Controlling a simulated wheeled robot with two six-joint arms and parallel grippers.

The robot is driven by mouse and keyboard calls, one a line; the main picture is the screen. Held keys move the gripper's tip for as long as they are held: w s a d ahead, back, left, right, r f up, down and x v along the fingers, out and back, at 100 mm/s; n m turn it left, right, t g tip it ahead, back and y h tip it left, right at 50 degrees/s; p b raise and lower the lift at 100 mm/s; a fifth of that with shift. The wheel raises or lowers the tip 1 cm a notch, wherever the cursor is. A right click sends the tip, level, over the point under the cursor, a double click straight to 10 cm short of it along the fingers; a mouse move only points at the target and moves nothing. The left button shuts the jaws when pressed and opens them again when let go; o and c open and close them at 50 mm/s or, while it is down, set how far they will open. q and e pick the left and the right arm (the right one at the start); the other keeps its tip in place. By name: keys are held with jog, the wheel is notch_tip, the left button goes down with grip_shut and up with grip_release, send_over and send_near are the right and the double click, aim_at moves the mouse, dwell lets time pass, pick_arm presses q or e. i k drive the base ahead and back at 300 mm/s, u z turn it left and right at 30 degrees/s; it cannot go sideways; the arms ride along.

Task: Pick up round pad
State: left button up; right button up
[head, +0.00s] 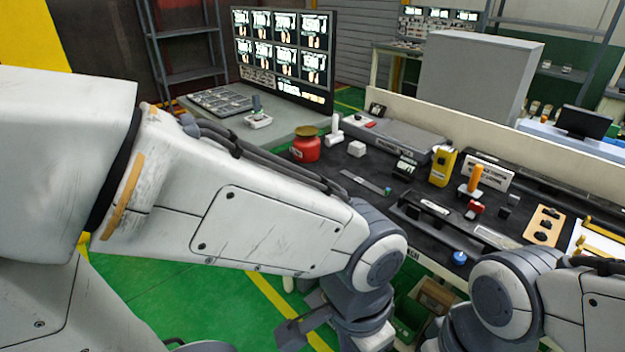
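No item on the bench clearly shows itself as a round pad. A small round blue piece (459,257) sits at the front edge of the dark workbench (345,209), just above my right arm. My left arm crosses the picture from the left and bends down in front of the bench. What seems to be part of my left gripper (300,328) shows low at the bottom edge, below bench height; its fingertips are not clear. My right arm is at the lower right, and its gripper is out of view.
On the bench stand a red can (305,149), a yellow device (442,166), an orange-handled tool (475,178), a black tray (435,222) and a tan board (543,227). A green bin (408,318) and a cardboard box (434,297) sit below the bench front.

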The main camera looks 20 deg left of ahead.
aim_at(541, 236)
jog(key=z, duration=0.65)
jog(key=k, duration=0.4)
jog(key=u, duration=0.7)
jog(key=i, duration=1.75)
jog(key=z, duration=0.8)
